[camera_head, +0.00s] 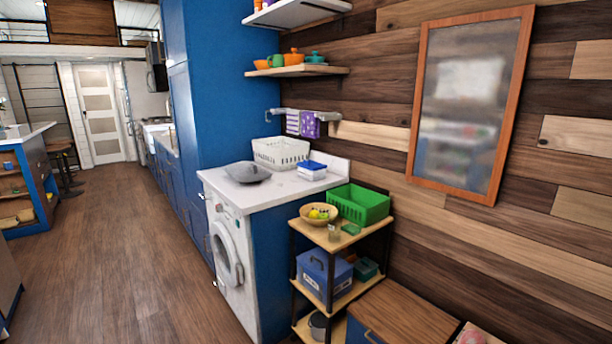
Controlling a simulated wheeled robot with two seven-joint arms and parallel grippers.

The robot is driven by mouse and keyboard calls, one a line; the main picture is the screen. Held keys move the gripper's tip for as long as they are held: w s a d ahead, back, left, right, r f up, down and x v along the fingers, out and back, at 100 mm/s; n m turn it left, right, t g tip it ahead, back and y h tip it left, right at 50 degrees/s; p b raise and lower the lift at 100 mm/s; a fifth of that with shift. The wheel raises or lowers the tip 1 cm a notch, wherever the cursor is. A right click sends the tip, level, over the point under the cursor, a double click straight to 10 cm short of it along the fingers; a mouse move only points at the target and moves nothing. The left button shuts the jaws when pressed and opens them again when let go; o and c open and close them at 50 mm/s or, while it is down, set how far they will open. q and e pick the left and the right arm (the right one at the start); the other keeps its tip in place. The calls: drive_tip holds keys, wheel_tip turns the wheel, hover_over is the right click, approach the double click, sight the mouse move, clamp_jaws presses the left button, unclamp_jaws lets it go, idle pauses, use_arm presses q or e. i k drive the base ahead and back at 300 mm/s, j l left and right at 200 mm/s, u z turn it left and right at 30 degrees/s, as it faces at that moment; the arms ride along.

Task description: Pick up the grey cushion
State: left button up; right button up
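The grey cushion (247,172) lies flat on the white counter (222,184) above the washing machine, near the counter's front left part. It is dark grey, and nothing lies on top of it. A white basket stands behind it, and a blue and white box is to its right, apart from it. Neither of my grippers shows in the head view.
The white basket (283,151) and the blue and white box (312,170) share the counter. A shelf rack (325,239) with a green crate (359,205) and a fruit bowl (320,213) stands to the right. The wooden floor (120,260) before the washing machine (229,258) is clear.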

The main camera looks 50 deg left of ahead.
sight(244, 171)
drive_tip(key=u, duration=2)
drive_tip(key=i+j+z, duration=0.1)
drive_tip(key=z, duration=0.3)
drive_tip(key=i+j+z, duration=0.15)
drive_tip(key=z, duration=0.25)
drive_tip(key=i+j+z, duration=0.2)
drive_tip(key=z, duration=0.2)
